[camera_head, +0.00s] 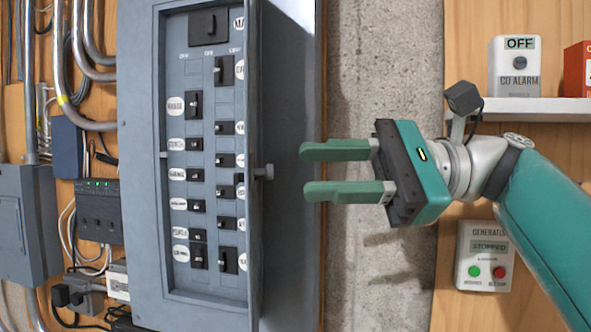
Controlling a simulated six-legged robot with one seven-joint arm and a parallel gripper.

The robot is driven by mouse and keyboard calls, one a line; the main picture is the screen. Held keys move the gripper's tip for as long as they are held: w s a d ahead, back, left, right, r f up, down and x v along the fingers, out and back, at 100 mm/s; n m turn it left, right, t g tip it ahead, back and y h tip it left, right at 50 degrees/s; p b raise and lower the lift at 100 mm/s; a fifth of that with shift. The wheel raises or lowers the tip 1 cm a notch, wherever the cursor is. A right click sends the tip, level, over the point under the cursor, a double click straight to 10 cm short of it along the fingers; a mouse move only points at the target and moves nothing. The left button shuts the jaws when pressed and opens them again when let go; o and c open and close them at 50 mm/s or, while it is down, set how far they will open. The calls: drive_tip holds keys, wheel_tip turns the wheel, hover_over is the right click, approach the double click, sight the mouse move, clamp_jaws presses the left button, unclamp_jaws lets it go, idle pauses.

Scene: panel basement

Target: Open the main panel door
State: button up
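The grey main panel (142,165) fills the left-centre of the view, with its rows of black breakers and white oval labels exposed. Its grey door (290,230) stands swung out at the panel's right side, seen at a steep angle. The door's near edge covers part of the right-hand labels. My gripper (308,171) is to the right of the door and knob, fingers pointing left. The two green fingers are apart with nothing between them. A gap shows between the fingertips and the knob; I cannot tell whether they touch the door face.
Bare concrete (385,60) lies behind my gripper. At right, a white shelf (540,110) holds a CO alarm (516,67) reading OFF and a red box (578,68). A generator box (486,256) reading STOPPED is below. Conduits, cables and a smaller grey box (28,225) are at left.

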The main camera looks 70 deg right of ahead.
drive_tip(key=v, duration=0.9)
drive_tip(key=shift+s+d, duration=0.15)
drive_tip(key=shift+s, duration=0.05)
